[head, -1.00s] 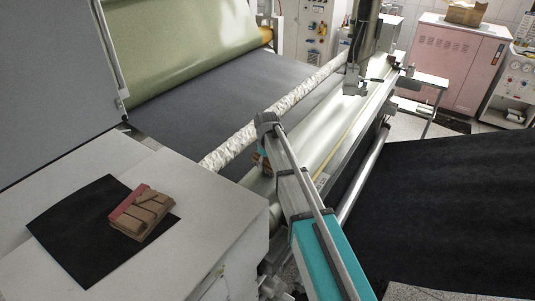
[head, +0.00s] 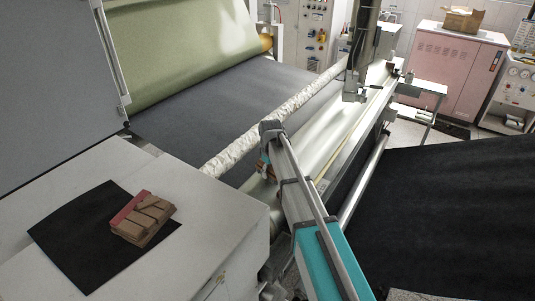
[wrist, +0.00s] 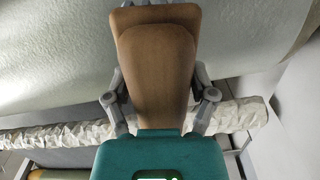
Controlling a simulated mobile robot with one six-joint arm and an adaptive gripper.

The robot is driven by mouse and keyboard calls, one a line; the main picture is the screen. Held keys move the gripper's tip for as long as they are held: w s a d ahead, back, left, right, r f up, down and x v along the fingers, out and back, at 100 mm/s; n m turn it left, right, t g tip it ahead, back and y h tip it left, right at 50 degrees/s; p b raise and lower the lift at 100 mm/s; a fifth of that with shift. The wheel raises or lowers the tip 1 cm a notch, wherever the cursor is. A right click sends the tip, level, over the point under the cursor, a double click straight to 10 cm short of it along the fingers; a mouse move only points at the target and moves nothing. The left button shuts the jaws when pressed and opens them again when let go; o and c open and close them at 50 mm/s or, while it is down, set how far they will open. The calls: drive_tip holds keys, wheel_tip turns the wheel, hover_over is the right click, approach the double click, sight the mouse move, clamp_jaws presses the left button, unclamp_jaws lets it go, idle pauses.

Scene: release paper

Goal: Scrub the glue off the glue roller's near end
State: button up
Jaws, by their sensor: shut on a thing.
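The pale, smooth roller (head: 322,125), which looks like the glue roller, runs from the lower middle toward the back right in the head view. Its broad pale surface fills the top of the wrist view (wrist: 50,55). My gripper (wrist: 160,100) is shut on a brown scrubbing block (wrist: 158,55) with a rounded end, between its grey fingers. The block lies in front of the roller's near part; I cannot tell whether it touches. In the head view my wrist hides most of the block and the near end. Glue is not clearly visible.
A crinkled whitish roll (head: 235,150) runs alongside the pale roller. Brown blocks (head: 143,218) with a red strip lie on a black sheet (head: 65,235) on the pale cabinet top at left. Black material (head: 450,210) spreads at right.

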drive_tip(key=shift+w+a+f, duration=0.1)
drive_tip(key=shift+w+a, duration=0.5)
drive_tip(key=shift+a, duration=0.05)
drive_tip(key=shift+w+d, duration=0.2)
drive_tip(key=shift+d, duration=0.05)
drive_tip(key=shift+d+f, duration=0.1)
drive_tip(key=shift+d, duration=0.25)
drive_tip(key=shift+s+d+r, duration=0.2)
drive_tip(key=shift+s+d, duration=0.05)
drive_tip(key=shift+s, duration=0.2)
drive_tip(key=shift+s+d+f, duration=0.1)
drive_tip(key=shift+s+d, duration=0.15)
drive_tip(key=shift+d, duration=0.35)
drive_tip(key=shift+s+d, duration=0.3)
drive_tip(key=shift+d, duration=0.1)
drive_tip(key=shift+w+a, duration=0.55)
drive_tip(key=shift+a, duration=0.1)
drive_tip(key=shift+w+a, duration=0.25)
drive_tip(key=shift+a, duration=0.45)
drive_tip(key=r+p, duration=0.4)
drive_tip(key=shift+w+a+r, duration=0.15)
drive_tip(key=shift+w+a, duration=0.1)
drive_tip(key=shift+w, duration=0.05)
wheel_tip(320, 180, up, 3)
drive_tip(key=p, duration=0.3)
drive_tip(key=shift+r, duration=0.15)
